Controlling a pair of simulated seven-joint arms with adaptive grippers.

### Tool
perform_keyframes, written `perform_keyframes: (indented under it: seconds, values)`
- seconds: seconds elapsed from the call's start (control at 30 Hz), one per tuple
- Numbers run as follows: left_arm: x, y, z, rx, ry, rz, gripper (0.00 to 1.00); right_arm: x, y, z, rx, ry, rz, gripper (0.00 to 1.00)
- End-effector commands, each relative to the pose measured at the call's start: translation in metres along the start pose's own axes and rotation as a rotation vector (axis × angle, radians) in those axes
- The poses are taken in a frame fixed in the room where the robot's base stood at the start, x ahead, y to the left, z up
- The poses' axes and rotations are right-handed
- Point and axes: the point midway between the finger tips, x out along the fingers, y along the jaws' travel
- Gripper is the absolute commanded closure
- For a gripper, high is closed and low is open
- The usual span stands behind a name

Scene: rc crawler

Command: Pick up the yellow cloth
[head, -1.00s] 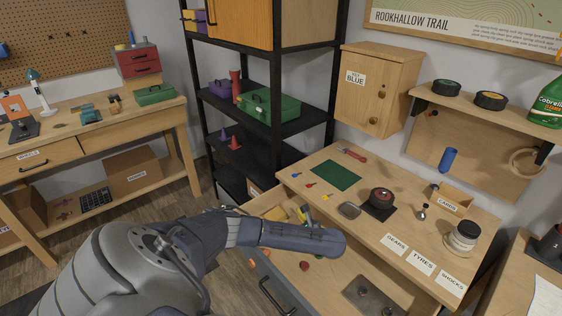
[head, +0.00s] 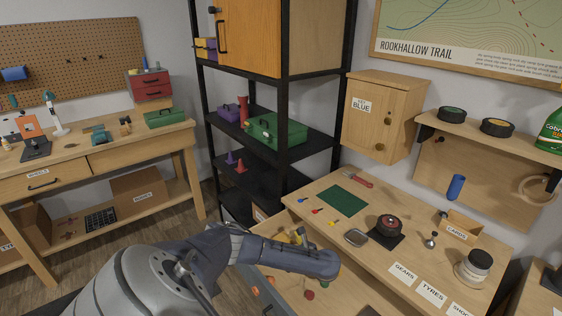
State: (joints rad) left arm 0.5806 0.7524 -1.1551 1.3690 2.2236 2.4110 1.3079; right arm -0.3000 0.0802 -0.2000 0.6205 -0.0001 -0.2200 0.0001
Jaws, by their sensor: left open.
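I cannot make out the yellow cloth for certain. A small yellow patch (head: 299,236) shows in the open drawer (head: 266,227) of the right workbench, just behind my left arm, beside greyish pieces; I cannot tell what it is. My left arm reaches in from the lower left, and its dark blue end with my left gripper (head: 332,266) is over the open drawer. The gripper is open, its fingers are largely hidden, and I see nothing held in it. My right gripper is out of view.
The right workbench (head: 400,212) carries a green mat (head: 344,199), a red-handled tool (head: 357,179), a dark round part (head: 390,226) and a jar (head: 474,266). A black shelf rack (head: 340,100) stands behind the drawer. Another bench (head: 120,148) is at the left.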

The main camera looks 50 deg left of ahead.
Motion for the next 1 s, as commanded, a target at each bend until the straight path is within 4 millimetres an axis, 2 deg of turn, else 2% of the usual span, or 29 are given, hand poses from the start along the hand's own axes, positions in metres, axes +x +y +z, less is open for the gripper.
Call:
perform_keyframes:
  seconds: [0.07,0.47,0.77,1.0]
  values:
    - [0.0,0.0,0.0,0.0,0.0,0.0,0.04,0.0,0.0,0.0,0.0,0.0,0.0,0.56]
    - [-0.001,0.0,0.0,0.0,0.0,0.0,0.5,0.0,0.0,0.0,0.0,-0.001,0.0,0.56]
    - [-0.001,0.0,0.001,0.0,0.0,-0.001,0.51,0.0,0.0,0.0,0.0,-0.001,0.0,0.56]
    - [-0.006,-0.001,0.013,-0.002,0.0,-0.001,0.51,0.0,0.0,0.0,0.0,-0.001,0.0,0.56]
